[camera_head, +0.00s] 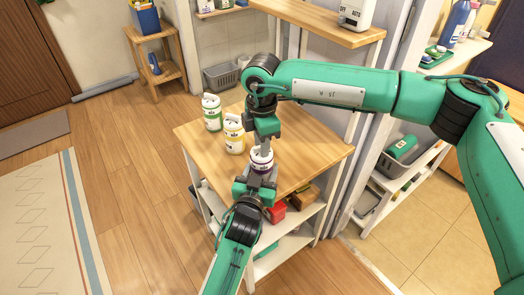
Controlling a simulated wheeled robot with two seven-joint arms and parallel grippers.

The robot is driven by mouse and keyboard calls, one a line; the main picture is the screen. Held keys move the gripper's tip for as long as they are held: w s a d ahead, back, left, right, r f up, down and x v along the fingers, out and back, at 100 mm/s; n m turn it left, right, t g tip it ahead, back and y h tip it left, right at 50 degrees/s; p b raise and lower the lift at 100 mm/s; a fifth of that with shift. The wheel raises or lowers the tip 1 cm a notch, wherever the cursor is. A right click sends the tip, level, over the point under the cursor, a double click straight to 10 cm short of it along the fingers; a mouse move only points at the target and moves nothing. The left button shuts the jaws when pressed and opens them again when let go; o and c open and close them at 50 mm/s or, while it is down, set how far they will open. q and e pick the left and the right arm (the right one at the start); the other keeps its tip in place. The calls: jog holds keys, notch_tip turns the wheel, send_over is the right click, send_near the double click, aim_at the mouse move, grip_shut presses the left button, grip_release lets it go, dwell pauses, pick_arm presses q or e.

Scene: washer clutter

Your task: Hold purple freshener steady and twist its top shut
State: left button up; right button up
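The purple freshener (262,160), a white can with a purple band, stands upright near the front of the wooden tabletop (310,150). My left gripper (259,172) reaches in from the bottom, with its fingers around the can's lower part, and appears closed on it. My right gripper (266,147) points down from above, with its fingertips at the can's top. The fingers and wrist hide that top, so I cannot tell whether they grip it or whether the top is open or shut.
A green-banded can (212,114) and a yellow-banded can (234,134) stand to the left on the tabletop. A grey basket (221,76) is behind. The lower shelf holds a red item (276,212) and a brown box (302,196). The tabletop's right side is clear.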

pick_arm(q)
jog(key=shift+d+r, duration=0.25)
jog(key=shift+r, duration=0.05)
pick_arm(e)
jog(key=shift+s+f, duration=0.25)
jog(key=shift+f, duration=0.45)
pick_arm(q)
jog(key=shift+f, duration=0.1)
pick_arm(e)
jog(key=shift+a+r, duration=0.1)
jog(key=shift+r, duration=0.4)
pick_arm(q)
jog(key=shift+w+f, duration=0.1)
jog(key=shift+w, duration=0.1)
pick_arm(e)
jog(key=shift+w+r, duration=0.15)
jog(key=shift+r, duration=0.1)
pick_arm(q)
jog(key=shift+a+f, duration=0.15)
jog(key=shift+f, duration=0.1)
pick_arm(e)
jog(key=shift+w+r, duration=0.1)
jog(key=shift+r, duration=2.15)
jog(key=shift+d+r, duration=0.1)
jog(key=shift+d, duration=0.1)
